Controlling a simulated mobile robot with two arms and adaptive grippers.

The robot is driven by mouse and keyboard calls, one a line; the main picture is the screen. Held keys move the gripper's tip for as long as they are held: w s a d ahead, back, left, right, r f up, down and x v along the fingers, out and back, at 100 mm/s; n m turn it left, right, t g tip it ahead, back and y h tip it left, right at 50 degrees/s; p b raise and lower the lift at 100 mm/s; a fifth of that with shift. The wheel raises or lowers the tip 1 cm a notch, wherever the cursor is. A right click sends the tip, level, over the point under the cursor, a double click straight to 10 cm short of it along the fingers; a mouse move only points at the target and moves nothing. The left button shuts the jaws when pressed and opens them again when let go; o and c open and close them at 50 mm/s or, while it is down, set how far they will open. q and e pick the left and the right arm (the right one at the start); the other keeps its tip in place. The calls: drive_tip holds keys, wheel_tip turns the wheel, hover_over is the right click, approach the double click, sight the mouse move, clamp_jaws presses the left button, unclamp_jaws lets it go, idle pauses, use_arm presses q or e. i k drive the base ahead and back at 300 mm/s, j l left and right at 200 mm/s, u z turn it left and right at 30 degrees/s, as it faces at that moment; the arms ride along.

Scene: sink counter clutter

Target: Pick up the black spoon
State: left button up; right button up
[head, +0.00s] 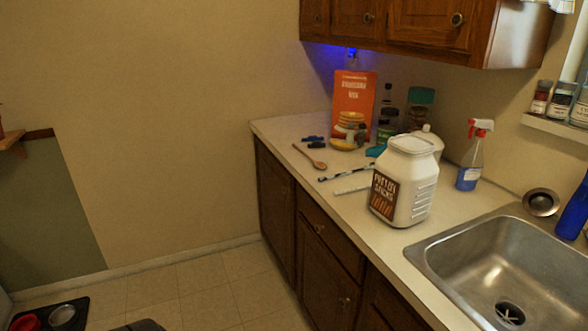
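I cannot clearly make out a black spoon in the head view. A wooden spoon (310,157) lies near the left edge of the counter. Small dark items (314,141) lie just behind it, too small to identify. A thin black-and-white striped item (345,172) lies to the right of the wooden spoon, and a pale strip (352,189) lies in front of it. Neither of my grippers is in view.
A spray bottle (469,165), an orange box (353,98) and several dark jars stand behind. The floor left of the cabinets is mostly clear, with a bowl mat (45,318) at lower left.

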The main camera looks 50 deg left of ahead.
sight(370, 165)
drive_tip(key=u, duration=1.15)
drive_tip(key=z, duration=1.6)
drive_tip(key=j+z, duration=0.55)
drive_tip(key=z, duration=0.2)
drive_tip(key=k+j+z, duration=0.1)
drive_tip(key=j, duration=0.7)
drive_tip(key=k+j+z, duration=0.15)
drive_tip(key=j, duration=0.25)
drive_tip(key=k+j+z, duration=0.1)
drive_tip(key=j, duration=0.3)
drive_tip(key=k+j, duration=0.15)
drive_tip(key=j, duration=0.25)
drive_tip(key=k+j+z, duration=0.15)
drive_tip(key=j, duration=0.25)
